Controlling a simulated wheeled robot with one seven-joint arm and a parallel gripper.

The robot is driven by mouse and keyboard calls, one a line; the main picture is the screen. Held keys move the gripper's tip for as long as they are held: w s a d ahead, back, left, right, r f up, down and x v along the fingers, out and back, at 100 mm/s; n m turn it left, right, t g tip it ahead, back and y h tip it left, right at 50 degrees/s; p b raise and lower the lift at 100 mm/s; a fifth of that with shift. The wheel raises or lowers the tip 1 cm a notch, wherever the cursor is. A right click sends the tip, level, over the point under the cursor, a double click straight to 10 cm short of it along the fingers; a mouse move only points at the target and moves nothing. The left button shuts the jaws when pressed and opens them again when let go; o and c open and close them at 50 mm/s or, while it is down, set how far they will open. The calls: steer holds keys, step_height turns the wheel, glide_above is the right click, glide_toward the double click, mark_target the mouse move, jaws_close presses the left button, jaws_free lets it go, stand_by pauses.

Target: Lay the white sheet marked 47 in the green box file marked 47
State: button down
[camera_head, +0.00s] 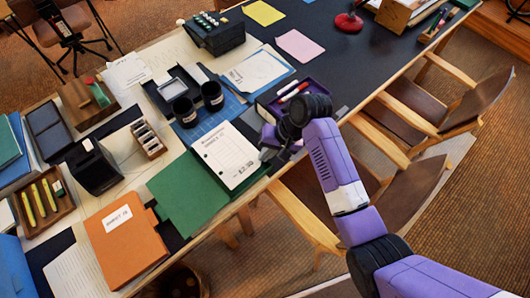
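A white printed sheet (226,155) with two dark punch holes lies or hovers at the front of the table; its number is too small to read surely. Its lower left part overlaps a flat green file or folder (188,196), on which I can read no mark. Whether this green piece is a box file, and whether it is open, I cannot tell. My gripper (268,153) is at the sheet's right edge, pointing left. Its fingers are small and dark, so I cannot tell whether they grip the sheet.
An orange file (125,245) with a white label lies left of the green one. Two black cups (198,103) stand behind the sheet on a blue mat. A purple tray (311,92) with pens is behind my wrist. Chairs (404,119) line the table's right side.

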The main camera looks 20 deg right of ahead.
steer(key=shift+f+b, duration=1.5)
steer(key=shift+f, duration=0.05)
steer(key=shift+f+b, duration=0.3)
steer(key=shift+f, duration=0.6)
steer(key=shift+s+p, duration=0.1)
steer(key=shift+p, duration=0.35)
steer(key=c, duration=1.6)
jaws_free()
steer(key=v, duration=0.7)
steer(key=shift+r, duration=0.4)
steer(key=shift+s+d, duration=0.1)
